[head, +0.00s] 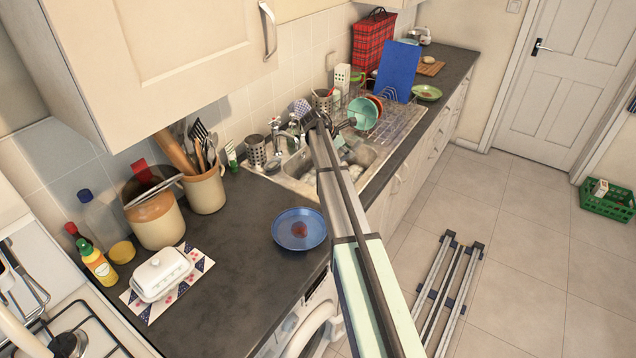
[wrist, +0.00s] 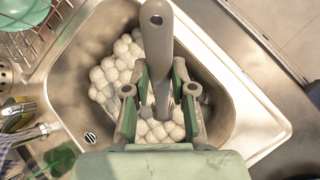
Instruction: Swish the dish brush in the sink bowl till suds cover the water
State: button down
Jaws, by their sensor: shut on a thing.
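My gripper (wrist: 161,78) is shut on the grey handle of the dish brush (wrist: 157,38), over the sink bowl. The handle has a hole at its end; the brush's head is hidden below the fingers. The sink bowl (wrist: 222,112) is steel, and white suds (wrist: 112,75) lie in big bubbles along its left side and under the gripper. Its right side looks bare of suds.
A tap (wrist: 25,133) stands left of the bowl in the wrist view. A dish rack (wrist: 28,45) with crockery is at upper left. In the head view, a blue plate (head: 299,229) sits on the counter near my arm, and a blue board (head: 397,70) stands beyond the sink.

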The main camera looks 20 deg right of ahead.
jog(key=shift+r, duration=3.75)
notch_tip(320, 180, up, 5)
